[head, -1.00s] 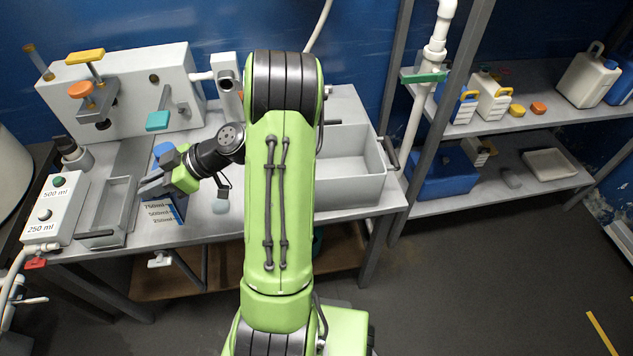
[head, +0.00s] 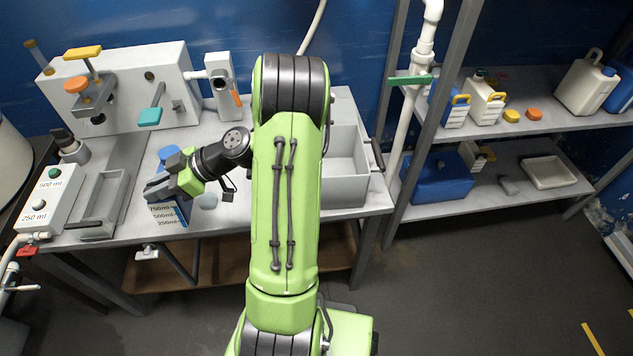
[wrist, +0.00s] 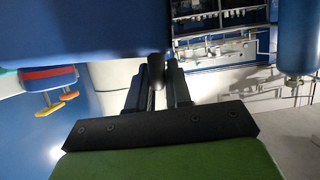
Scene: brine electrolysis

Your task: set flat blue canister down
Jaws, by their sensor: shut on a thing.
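The flat blue canister (head: 184,207) is in my gripper near the bench's front edge in the head view. Its white label strip reads 750ml, 500ml and 250ml, and a blue cap (head: 168,153) shows behind the gripper. My gripper (head: 156,192) is shut on it, and the gripper hides much of its body. In the wrist view a large blue surface (wrist: 85,25), apparently the canister, fills the upper left beside the dark fingers (wrist: 158,85). I cannot tell whether its base touches the bench or hangs just above it.
The grey bench (head: 215,180) has a narrow metal trough (head: 103,200) and a button box (head: 52,190) at left. A grey valve block (head: 135,90) stands behind, with a grey sink (head: 345,180) at right. Shelves (head: 530,180) holding white and blue containers stand farther right.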

